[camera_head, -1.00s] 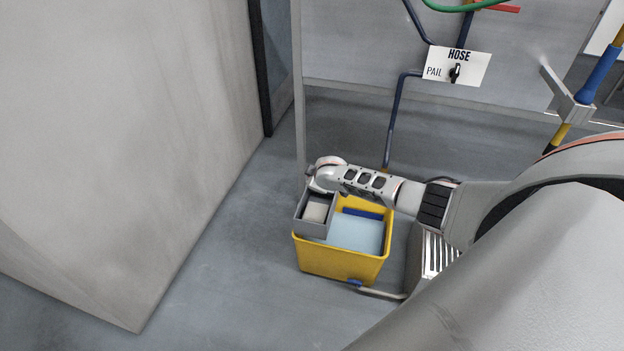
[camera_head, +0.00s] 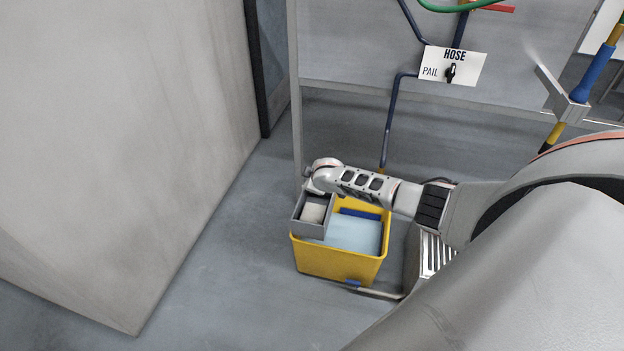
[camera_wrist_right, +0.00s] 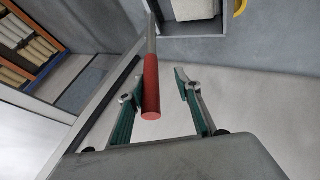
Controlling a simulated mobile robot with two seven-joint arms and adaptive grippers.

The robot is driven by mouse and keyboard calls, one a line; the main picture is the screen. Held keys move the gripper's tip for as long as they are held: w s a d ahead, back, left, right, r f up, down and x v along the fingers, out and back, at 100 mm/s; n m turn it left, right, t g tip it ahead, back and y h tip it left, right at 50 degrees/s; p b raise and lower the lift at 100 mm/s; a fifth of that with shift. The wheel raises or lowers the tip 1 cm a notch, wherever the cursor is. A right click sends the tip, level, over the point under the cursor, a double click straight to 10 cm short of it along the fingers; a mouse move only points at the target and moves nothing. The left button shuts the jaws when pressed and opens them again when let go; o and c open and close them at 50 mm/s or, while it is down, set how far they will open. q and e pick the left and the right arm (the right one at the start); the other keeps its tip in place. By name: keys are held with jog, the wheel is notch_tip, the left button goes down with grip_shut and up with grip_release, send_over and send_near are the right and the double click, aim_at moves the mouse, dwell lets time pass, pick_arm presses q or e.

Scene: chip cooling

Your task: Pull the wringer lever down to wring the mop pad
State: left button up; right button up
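The wringer is a grey open box (camera_head: 312,228) at the left rim of the yellow bucket (camera_head: 335,266), with a pale mop pad (camera_head: 313,212) inside. In the right wrist view, the lever's red grip (camera_wrist_right: 151,88) lies between the two fingers of my right gripper (camera_wrist_right: 158,84), nearer the left finger. The fingers are apart, with a visible gap on the right side. In the head view my right arm reaches over the bucket from the right; its fingers and the lever are hidden there. My left gripper is not in view.
A thin grey post (camera_head: 297,110) stands just behind the wringer. A large pale wall or panel (camera_head: 110,130) fills the left. A blue pipe (camera_head: 391,120) runs down behind the bucket, below a HOSE/PAIL sign (camera_head: 453,66). Floor left of the bucket is clear.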

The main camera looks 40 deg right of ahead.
jog(key=v, duration=1.2)
dwell(0.5)
